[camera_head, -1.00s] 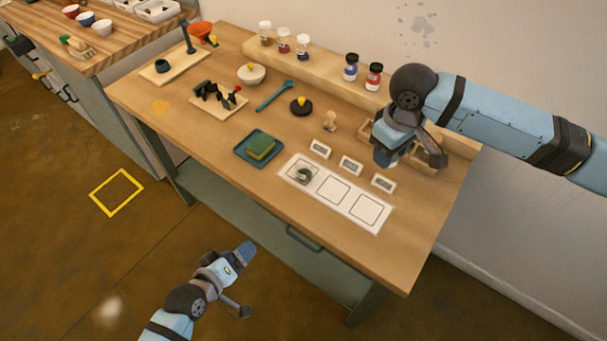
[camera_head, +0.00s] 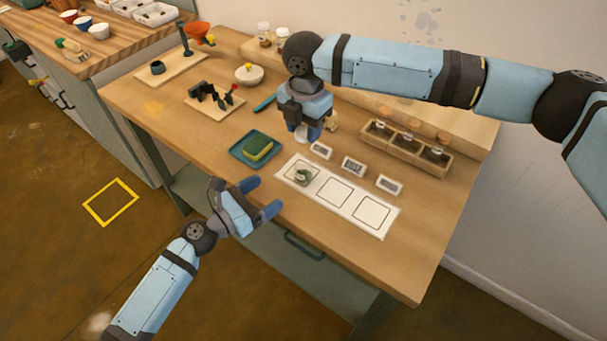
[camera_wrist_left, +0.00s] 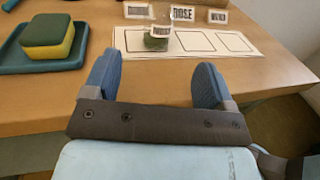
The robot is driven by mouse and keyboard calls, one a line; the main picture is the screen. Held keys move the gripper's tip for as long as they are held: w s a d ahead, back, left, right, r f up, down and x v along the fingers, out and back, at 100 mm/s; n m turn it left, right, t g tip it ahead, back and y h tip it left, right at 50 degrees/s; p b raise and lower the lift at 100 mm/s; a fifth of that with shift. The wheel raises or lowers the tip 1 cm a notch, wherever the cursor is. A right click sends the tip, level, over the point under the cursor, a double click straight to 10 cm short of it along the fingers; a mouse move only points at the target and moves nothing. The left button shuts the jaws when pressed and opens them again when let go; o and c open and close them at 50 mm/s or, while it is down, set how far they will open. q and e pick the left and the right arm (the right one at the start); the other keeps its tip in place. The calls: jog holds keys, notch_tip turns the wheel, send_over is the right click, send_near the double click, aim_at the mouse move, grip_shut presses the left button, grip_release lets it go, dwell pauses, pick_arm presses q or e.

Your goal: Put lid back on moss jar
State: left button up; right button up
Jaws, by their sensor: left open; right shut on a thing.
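A small jar with dark green contents (camera_head: 303,176), which I take for the moss jar, stands on the left square of the white mat (camera_head: 340,212). It also shows in the left wrist view (camera_wrist_left: 156,42), with no lid visible on it. My right gripper (camera_head: 307,133) points down behind the mat, above the left name card. It is shut on a small pale thing, mostly hidden; I cannot tell whether it is the lid. My left gripper (camera_head: 261,197) is open and empty at the table's front edge, short of the mat; its spread fingers show in the left wrist view (camera_wrist_left: 155,85).
A blue tray with a green-yellow sponge (camera_head: 257,148) lies left of the mat. Several name cards (camera_head: 353,166) stand behind it. A wooden rack with cork-topped jars (camera_head: 407,147) stands at the right.

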aim_at(296, 172)
pick_arm(q)
jog(key=shift+w, duration=0.1)
pick_arm(e)
jog(key=shift+a, duration=0.1)
pick_arm(q)
jog(key=x, duration=1.2)
jog(key=c, duration=1.4)
jog(key=shift+o, duration=0.2)
pick_arm(e)
jog(key=shift+f, duration=2.5)
jog(key=shift+f, duration=0.85)
jog(key=shift+f, duration=0.6)
